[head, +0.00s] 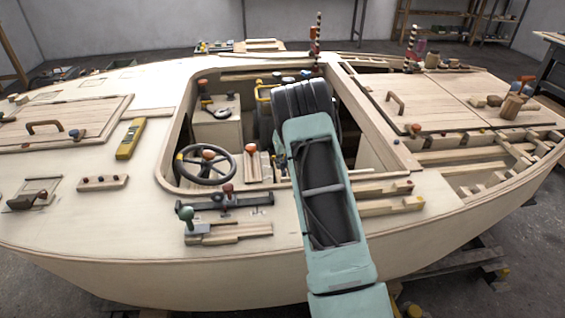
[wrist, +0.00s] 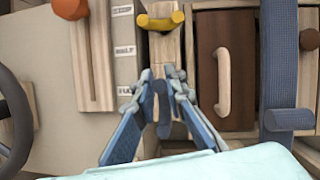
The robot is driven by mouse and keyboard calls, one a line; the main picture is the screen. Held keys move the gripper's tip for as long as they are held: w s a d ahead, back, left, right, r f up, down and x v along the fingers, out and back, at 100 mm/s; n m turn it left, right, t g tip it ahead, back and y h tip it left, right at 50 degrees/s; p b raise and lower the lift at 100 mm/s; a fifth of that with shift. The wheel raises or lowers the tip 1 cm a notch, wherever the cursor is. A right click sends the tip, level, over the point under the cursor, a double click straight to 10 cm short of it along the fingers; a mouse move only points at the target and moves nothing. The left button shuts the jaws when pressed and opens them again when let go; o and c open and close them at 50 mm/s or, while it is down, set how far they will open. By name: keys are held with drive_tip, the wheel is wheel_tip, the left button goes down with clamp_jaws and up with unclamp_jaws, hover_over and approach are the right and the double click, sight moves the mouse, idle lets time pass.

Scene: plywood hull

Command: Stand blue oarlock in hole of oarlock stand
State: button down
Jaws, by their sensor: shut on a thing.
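In the wrist view my gripper (wrist: 159,84) points down into the cockpit, its light-blue fingers close together. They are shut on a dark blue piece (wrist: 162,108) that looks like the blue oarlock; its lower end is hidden. Just beyond the fingertips is a narrow pale wooden block (wrist: 165,48), which appears to be the oarlock stand. A yellow oarlock (wrist: 160,21) is at its far end. I cannot see a free hole or tell whether the blue piece touches the stand. In the head view the yellow oarlock (head: 264,93) shows beside my arm, which hides my gripper.
A labelled panel (wrist: 125,45) lies left of the stand in the wrist view. A brown drawer front with a pale handle (wrist: 223,80) and a blue strap (wrist: 280,60) are to the right. The steering wheel (head: 206,164) and the cockpit rim (head: 175,150) are left of my arm.

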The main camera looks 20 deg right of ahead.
drive_tip(key=shift+f+b, duration=0.55)
drive_tip(key=shift+f, duration=0.75)
drive_tip(key=c, duration=1.9)
unclamp_jaws()
drive_tip(key=v, duration=1.2)
